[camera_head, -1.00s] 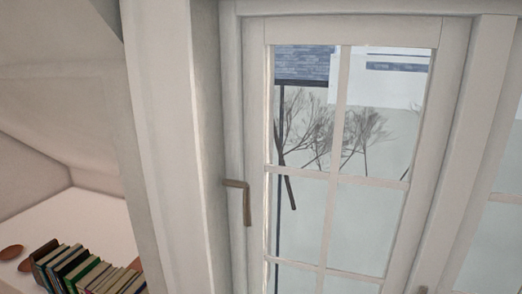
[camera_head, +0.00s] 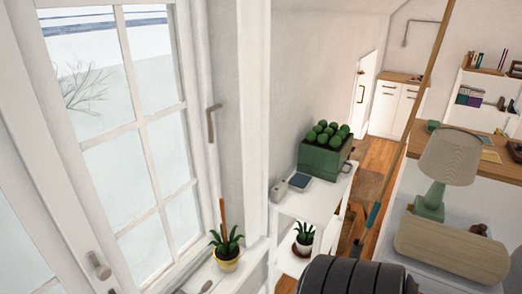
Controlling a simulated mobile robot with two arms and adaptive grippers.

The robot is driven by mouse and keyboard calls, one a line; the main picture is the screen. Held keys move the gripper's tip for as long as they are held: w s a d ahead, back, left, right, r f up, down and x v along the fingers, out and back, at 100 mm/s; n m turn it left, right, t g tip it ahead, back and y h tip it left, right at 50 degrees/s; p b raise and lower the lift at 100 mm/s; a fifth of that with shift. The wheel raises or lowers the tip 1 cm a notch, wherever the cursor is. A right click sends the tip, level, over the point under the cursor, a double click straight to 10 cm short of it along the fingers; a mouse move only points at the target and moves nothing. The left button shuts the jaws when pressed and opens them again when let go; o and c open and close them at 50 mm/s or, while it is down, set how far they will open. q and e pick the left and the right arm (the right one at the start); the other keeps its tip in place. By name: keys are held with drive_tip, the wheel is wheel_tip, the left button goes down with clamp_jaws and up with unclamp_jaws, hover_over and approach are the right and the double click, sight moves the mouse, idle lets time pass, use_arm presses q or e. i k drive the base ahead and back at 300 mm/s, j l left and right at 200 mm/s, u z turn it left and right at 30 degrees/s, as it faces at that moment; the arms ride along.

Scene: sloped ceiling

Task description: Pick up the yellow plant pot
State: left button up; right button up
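A yellow plant pot (camera_head: 226,263) with a green spiky plant (camera_head: 225,241) stands on the white window sill at the lower middle of the head view. A thin brown stick rises from the plant. The pot is upright and its rim looks pale. Neither of my grippers shows in this view.
A window handle (camera_head: 99,266) juts out at lower left. A dark ribbed rounded thing (camera_head: 354,275) fills the lower middle. A green lamp (camera_head: 431,200) stands right.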

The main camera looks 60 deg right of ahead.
sight(227, 257)
drive_tip(key=z, duration=1.65)
